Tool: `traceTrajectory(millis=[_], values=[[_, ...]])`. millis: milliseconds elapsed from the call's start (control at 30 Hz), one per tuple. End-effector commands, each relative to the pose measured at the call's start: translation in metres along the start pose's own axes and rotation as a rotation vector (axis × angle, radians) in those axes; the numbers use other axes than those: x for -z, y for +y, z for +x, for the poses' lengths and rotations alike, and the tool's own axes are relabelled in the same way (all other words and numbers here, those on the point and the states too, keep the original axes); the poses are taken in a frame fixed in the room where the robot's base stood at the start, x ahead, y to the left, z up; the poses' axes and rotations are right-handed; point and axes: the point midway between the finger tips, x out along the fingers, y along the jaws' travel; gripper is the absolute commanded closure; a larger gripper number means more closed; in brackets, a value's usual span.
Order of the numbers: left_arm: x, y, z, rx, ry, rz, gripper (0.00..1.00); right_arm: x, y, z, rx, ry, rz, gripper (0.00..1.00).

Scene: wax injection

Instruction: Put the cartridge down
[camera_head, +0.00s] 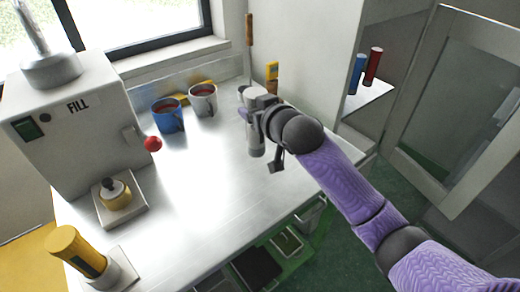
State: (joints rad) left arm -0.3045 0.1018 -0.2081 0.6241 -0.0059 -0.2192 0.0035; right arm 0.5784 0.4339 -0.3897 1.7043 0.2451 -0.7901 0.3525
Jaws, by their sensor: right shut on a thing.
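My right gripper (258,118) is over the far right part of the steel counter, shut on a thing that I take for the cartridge. The hand and wrist hide most of it. A short grey cylinder (257,147) shows below the hand; I cannot tell whether it is part of the held thing or of the gripper, nor whether it touches the counter. A yellow piece with a darker lower part (271,72) shows just above the hand; I cannot tell whether it is in the jaws or behind them. My left gripper is not in view.
The steel counter (205,165) is clear in its middle. A blue mug (168,118) and a white mug (203,102) stand at the back. The FILL machine (75,125) and a yellow cylinder (75,250) are left. Blue (357,73) and red (373,66) cylinders stand on a shelf.

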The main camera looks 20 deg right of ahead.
Motion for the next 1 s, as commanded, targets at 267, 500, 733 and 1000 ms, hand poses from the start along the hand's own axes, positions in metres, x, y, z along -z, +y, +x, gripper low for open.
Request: traceTrajectory(millis=[267,500,733,1000], values=[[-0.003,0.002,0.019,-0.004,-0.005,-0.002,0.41,-0.045,0.003,0.019,-0.024,-0.006,0.012,1.0],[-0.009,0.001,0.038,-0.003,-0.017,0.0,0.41,-0.091,0.003,0.032,-0.022,-0.005,0.012,1.0],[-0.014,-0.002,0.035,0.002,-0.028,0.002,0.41,-0.09,0.003,0.032,-0.022,-0.003,0.012,1.0],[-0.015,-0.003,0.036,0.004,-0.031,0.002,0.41,-0.091,0.003,0.032,-0.022,-0.004,0.012,0.02]])
